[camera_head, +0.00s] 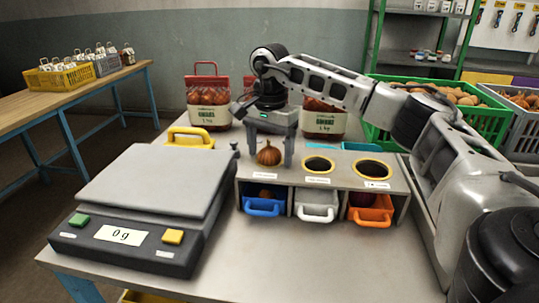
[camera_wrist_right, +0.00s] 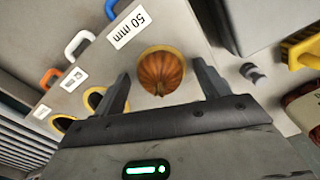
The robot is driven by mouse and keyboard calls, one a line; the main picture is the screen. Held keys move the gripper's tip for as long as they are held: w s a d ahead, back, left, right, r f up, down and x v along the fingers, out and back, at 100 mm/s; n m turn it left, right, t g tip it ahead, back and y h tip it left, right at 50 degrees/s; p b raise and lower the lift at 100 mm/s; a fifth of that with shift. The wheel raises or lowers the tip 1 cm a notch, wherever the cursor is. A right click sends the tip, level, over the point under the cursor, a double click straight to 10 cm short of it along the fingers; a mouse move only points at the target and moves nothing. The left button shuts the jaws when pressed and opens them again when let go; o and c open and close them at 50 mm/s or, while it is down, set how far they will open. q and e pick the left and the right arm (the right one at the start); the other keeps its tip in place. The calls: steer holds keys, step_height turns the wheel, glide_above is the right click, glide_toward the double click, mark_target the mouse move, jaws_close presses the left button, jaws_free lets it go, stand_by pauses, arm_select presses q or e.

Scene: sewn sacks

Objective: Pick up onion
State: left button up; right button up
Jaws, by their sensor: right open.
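A brown onion (camera_head: 269,154) sits at the leftmost hole of the grey sizing box (camera_head: 340,178), the hole marked 50 mm in the wrist view. The onion also shows in the right wrist view (camera_wrist_right: 161,72), ringed by the hole's yellow rim. My right gripper (camera_head: 270,158) points down over it, with one finger on each side. In the wrist view the fingers stand apart, with a gap between them and the onion. My left gripper is not in view.
A scale (camera_head: 150,200) reading 0 g stands left of the box. Blue (camera_head: 264,207), white (camera_head: 316,206) and orange (camera_head: 371,211) drawers sit below the holes. Green crate (camera_head: 440,110) with onions is at back right.

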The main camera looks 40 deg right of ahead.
steer(key=c, duration=1.1)
steer(key=shift+c, duration=0.2)
